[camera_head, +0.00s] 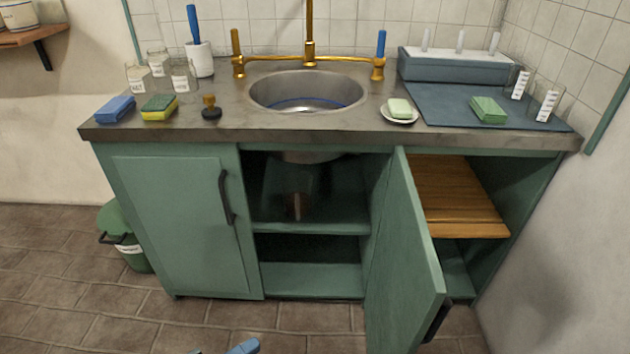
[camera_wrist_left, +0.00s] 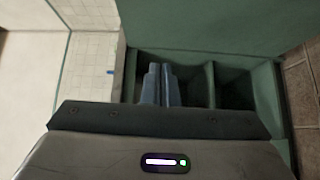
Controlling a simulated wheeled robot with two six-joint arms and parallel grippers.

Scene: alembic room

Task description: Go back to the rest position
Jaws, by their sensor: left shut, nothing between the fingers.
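My left gripper (camera_head: 240,347) shows only as blue fingertips at the bottom edge of the head view. In the left wrist view its blue fingers (camera_wrist_left: 160,85) are shut together with nothing between them. The fingers point toward the open green cabinet and touch nothing that I can see. My right gripper is in neither view.
The green sink cabinet's right door (camera_head: 405,250) stands open toward me, its dark handle (camera_head: 437,320) low down. The left door (camera_head: 185,220) is shut. A wooden board (camera_head: 455,195) lies inside. A green bin (camera_head: 125,237) stands at left. The tiled floor (camera_head: 60,300) at front left is clear.

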